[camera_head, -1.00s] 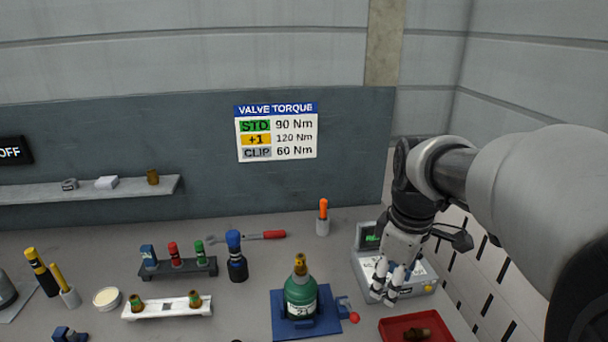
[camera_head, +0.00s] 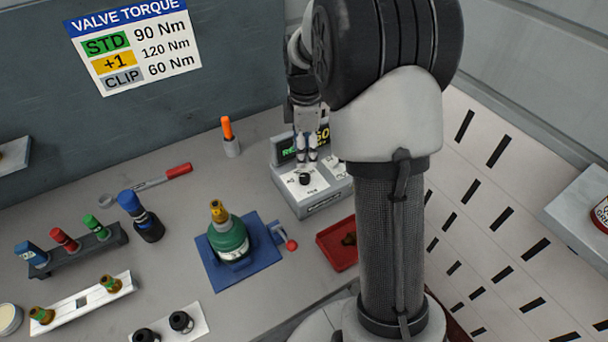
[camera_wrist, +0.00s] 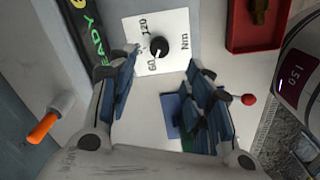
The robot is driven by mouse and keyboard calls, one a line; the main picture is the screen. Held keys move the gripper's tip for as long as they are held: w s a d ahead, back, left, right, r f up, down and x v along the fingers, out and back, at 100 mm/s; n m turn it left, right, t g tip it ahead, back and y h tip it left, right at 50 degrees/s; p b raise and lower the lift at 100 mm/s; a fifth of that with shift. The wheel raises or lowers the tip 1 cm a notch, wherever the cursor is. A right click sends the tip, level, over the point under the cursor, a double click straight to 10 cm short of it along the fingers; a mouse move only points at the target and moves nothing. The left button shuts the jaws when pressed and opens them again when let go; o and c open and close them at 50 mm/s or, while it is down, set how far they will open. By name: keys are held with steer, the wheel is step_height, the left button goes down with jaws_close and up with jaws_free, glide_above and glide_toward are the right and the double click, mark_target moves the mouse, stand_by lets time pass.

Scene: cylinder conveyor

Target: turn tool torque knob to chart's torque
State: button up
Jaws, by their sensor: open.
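The torque box (camera_head: 318,196) is a grey unit with a lit display and a white dial plate, at the back right of the bench in the head view. Its black torque knob (camera_head: 305,179) also shows in the wrist view (camera_wrist: 157,45), on a plate marked 60, 120 and Nm. The knob's exact setting is too small to read. My gripper (camera_wrist: 163,65) is open, pointing down above the knob, with the knob between and beyond its fingers, apart from them. The wall chart (camera_head: 135,45) reads STD 90 Nm, +1 120 Nm, CLIP 60 Nm.
A green cylinder (camera_head: 229,238) with a brass valve stands on a blue base (camera_head: 208,262). A red tray (camera_head: 332,252) with a brass part lies in front of the torque box. An orange-handled tool in a cup (camera_head: 230,147) stands left of the box.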

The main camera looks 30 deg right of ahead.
mark_target(304, 176)
step_height(304, 176, down, 9)
steer(key=shift+f+b, duration=0.1)
steer(key=shift+b, duration=1)
steer(key=shift+c, duration=0.3)
steer(key=c, duration=1)
